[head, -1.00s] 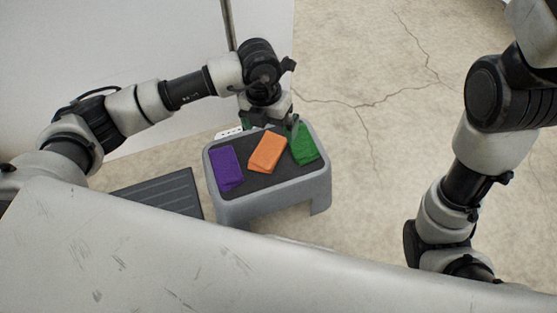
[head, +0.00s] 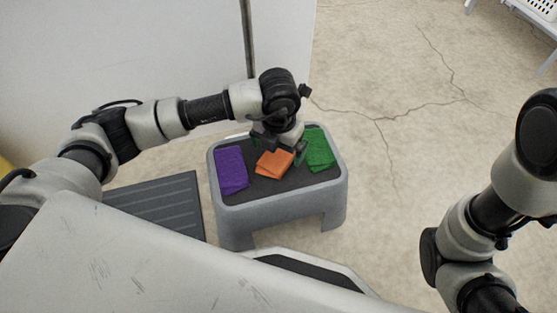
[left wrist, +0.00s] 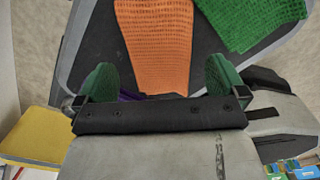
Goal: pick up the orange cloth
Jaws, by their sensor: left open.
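The orange cloth (head: 273,166) lies on the dark top of a grey stool (head: 285,199), between a purple cloth (head: 231,172) on the left and a green cloth (head: 320,150) on the right. My left gripper (head: 280,147) is over the far part of the orange cloth, open and empty, and hides part of it. In the left wrist view the orange cloth (left wrist: 155,45) runs down between the two green-padded fingers (left wrist: 160,78). The green cloth (left wrist: 250,20) is at upper right there. Whether the fingers touch the cloth is unclear. My right gripper is out of view.
A dark ribbed panel (head: 160,206) lies on the floor left of the stool. A white wall (head: 120,60) stands behind. Cracked floor to the right is mostly clear, with a white perforated object (head: 530,20) at the far corner. A yellow object (left wrist: 35,140) shows in the left wrist view.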

